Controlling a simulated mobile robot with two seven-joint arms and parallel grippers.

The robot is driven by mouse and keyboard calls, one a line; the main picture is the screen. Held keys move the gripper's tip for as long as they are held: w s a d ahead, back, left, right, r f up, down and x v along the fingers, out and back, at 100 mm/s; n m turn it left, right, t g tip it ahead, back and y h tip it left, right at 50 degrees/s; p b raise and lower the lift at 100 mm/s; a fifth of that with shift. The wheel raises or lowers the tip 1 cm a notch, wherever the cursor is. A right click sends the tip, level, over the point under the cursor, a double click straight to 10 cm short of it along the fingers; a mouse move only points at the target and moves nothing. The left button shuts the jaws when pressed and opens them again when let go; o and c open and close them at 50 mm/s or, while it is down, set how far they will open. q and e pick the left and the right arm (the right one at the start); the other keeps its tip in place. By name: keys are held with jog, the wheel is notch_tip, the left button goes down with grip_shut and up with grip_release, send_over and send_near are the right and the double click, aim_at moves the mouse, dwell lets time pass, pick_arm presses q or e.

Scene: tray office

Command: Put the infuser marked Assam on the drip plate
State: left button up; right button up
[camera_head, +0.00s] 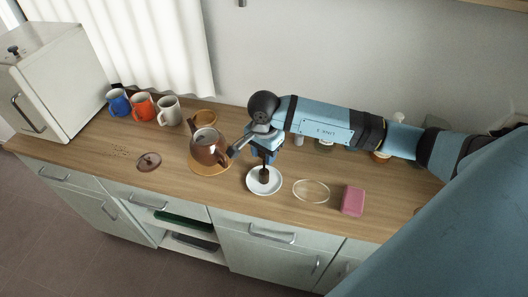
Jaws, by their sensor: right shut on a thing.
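A small dark brown infuser (264,174) stands over the white drip plate (252,187), within its rim as seen from the head. I cannot tell whether it touches the plate, and its marking is too small to read. My right gripper (264,159) points down from above and is shut on the infuser's upper part, which its fingers partly hide. My left gripper is not in view.
A copper teapot (208,147) on a round wooden mat (200,169) stands close left of my gripper. A clear round dish (311,191) and a pink sponge (353,201) lie right. Blue (118,103), orange (142,107) and white (169,110) mugs stand at the back left, beyond a brown lid (149,161).

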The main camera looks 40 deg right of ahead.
jog(key=o, duration=1.1)
jog(key=shift+o, duration=0.2)
